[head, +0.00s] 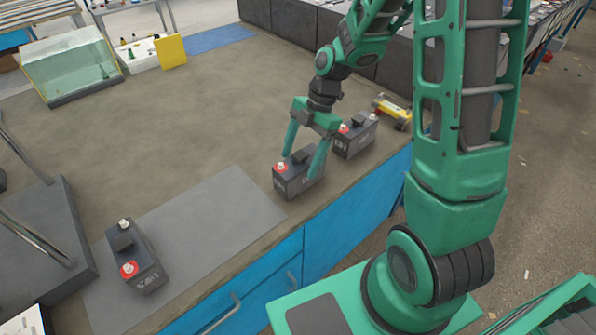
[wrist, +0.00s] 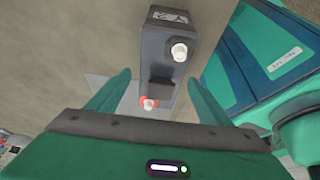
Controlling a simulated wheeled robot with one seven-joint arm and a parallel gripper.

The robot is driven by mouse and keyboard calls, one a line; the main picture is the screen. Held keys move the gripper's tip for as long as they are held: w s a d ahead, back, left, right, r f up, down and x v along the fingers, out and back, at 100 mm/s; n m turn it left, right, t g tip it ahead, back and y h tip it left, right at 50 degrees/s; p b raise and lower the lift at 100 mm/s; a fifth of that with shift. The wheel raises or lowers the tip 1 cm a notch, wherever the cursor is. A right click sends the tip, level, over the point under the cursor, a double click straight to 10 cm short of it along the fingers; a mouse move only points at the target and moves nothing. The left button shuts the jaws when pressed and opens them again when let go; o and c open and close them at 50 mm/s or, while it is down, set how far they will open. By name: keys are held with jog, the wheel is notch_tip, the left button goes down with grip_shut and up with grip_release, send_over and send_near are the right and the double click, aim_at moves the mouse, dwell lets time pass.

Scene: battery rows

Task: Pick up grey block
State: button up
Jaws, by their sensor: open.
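A dark grey battery-like block (head: 290,187) stands upright on the brown worktop near its front edge, with a red-ringed terminal at its left end. My gripper (head: 300,166) is open above it, pointing down, with one finger on each side of its upper part. In the wrist view the block (wrist: 163,45) lies between the two open fingers (wrist: 157,78), its white terminal farther out and its red-ringed one nearer. I cannot tell whether the fingers touch it. A similar block (head: 355,140) stands just behind to the right, and another (head: 146,270) stands at the front left.
A flat grey mat (head: 215,215) lies under the front-left block. A dark stand with metal rods (head: 50,225) is at the left edge. A yellow toy-like item (head: 393,112) lies beyond the rear block. A glass tank (head: 70,68) stands far left. The worktop's middle is clear.

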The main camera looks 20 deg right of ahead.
aim_at(296, 169)
jog(key=x, duration=0.4)
jog(key=shift+f, duration=0.15)
grip_shut()
